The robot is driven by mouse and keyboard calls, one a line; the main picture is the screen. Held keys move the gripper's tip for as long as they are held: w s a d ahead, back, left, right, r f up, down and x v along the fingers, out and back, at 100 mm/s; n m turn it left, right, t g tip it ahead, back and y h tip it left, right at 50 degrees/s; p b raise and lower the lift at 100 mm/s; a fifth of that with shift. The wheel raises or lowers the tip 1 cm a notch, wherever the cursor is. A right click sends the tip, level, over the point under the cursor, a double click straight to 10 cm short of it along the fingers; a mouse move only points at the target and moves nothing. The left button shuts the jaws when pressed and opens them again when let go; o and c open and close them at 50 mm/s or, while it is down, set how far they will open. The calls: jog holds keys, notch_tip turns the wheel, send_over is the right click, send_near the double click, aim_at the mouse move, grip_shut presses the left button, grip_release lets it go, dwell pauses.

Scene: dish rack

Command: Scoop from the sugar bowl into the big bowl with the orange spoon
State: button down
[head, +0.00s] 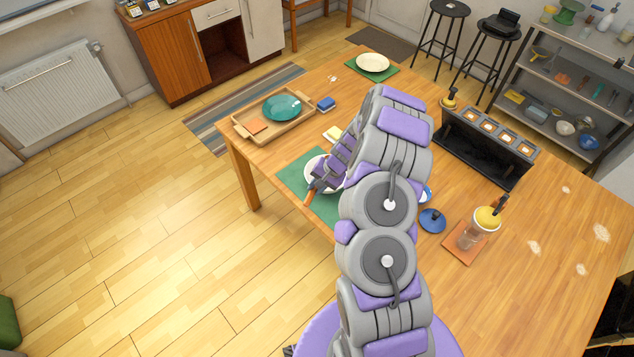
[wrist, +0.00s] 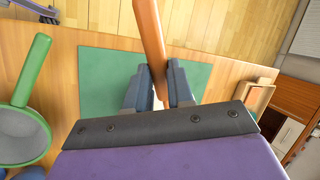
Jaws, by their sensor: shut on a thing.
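My gripper (head: 328,180) is shut on the orange spoon (head: 310,197). In the wrist view the spoon's orange handle (wrist: 149,38) stands between the two fingers (wrist: 157,90); its scoop end is hidden. A white dish, apparently a bowl (head: 313,171), sits on the green mat (head: 292,177), with the gripper over it and hiding much of it. A blue-and-white item (head: 428,194), possibly the sugar bowl, shows partly behind my arm near a blue lid (head: 432,221). I cannot tell what either vessel contains.
A wooden tray (head: 240,128) holds a teal plate (head: 282,108). A dark rack (head: 480,150) and a yellow-topped jar (head: 487,218) stand to the right. In the wrist view a green-rimmed strainer (wrist: 38,60) lies at left. My arm hides the table's middle.

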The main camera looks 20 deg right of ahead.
jog(key=shift+w+r+g+h+p, duration=0.15)
jog(key=shift+r+g+h+p, duration=0.45)
jog(key=shift+p, duration=3.15)
jog(key=shift+a+f+g+h+p, duration=0.1)
jog(key=shift+a+g+h+p, duration=0.2)
jog(key=shift+p, duration=0.8)
jog(key=shift+d+p, duration=0.1)
jog(key=shift+p, duration=0.3)
jog(key=shift+w+p, duration=0.1)
jog(key=shift+p, duration=0.65)
jog(key=shift+g+h+p, duration=0.3)
jog(key=shift+p, duration=0.05)
jog(key=shift+p, duration=0.4)
jog(key=shift+r+p, duration=0.2)
jog(key=shift+p, duration=0.55)
jog(key=shift+h+p, duration=0.3)
jog(key=shift+p, duration=0.1)
jog(key=shift+g+p, duration=0.4)
jog(key=shift+p, duration=0.25)
